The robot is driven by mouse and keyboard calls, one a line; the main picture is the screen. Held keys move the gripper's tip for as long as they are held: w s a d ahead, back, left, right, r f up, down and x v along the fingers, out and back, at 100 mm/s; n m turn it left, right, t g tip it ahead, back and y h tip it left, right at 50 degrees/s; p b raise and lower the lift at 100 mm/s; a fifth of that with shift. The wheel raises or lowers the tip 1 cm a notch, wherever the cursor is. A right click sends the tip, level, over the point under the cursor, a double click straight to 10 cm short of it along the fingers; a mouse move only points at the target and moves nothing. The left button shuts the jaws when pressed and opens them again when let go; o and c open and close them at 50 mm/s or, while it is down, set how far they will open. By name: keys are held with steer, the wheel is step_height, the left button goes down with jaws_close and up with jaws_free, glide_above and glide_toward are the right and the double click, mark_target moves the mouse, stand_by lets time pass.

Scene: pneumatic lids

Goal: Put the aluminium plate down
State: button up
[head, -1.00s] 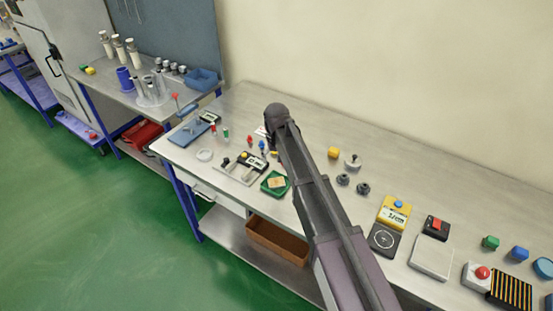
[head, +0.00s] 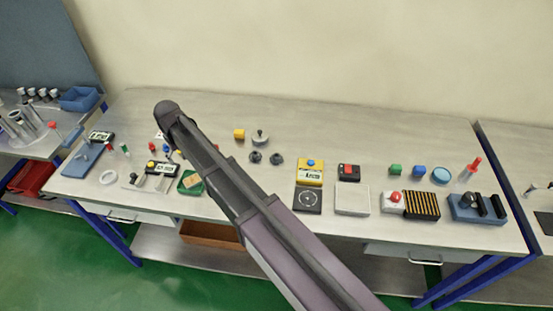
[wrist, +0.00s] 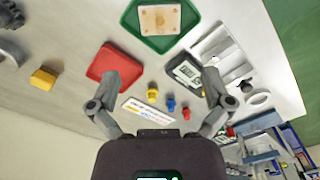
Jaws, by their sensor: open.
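My gripper (wrist: 160,90) is open in the wrist view, with its two fingers wide apart and nothing held between them. It is over the bench; in the head view it is hidden behind my own arm. No plate is in its grasp. A flat light grey square plate (head: 352,199) lies on the bench right of centre in the head view, well to the right of my arm's end. I cannot tell whether it is the aluminium plate. A silvery fixture plate (wrist: 212,48) lies at the upper right in the wrist view.
A green tray (wrist: 129,17) holds a tan block (wrist: 160,19). A red tray (wrist: 115,62) lies by the left finger. A white card (wrist: 148,110) and small yellow, blue and red pieces lie between the fingers. The bench is bare behind the yellow block (head: 239,134).

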steer(key=w+d+m, duration=0.2)
steer(key=d+m, duration=0.2)
steer(key=d, duration=2.6)
steer(key=s+d+m, duration=0.2)
steer(key=s+d, duration=0.2)
steer(key=d, duration=0.7)
steer(key=s+d+m, duration=0.2)
steer(key=s+d, duration=0.3)
steer(key=d, duration=0.6)
steer(key=shift+d, duration=0.25)
steer(key=shift+f+b, duration=0.95)
steer(key=shift+b, duration=0.05)
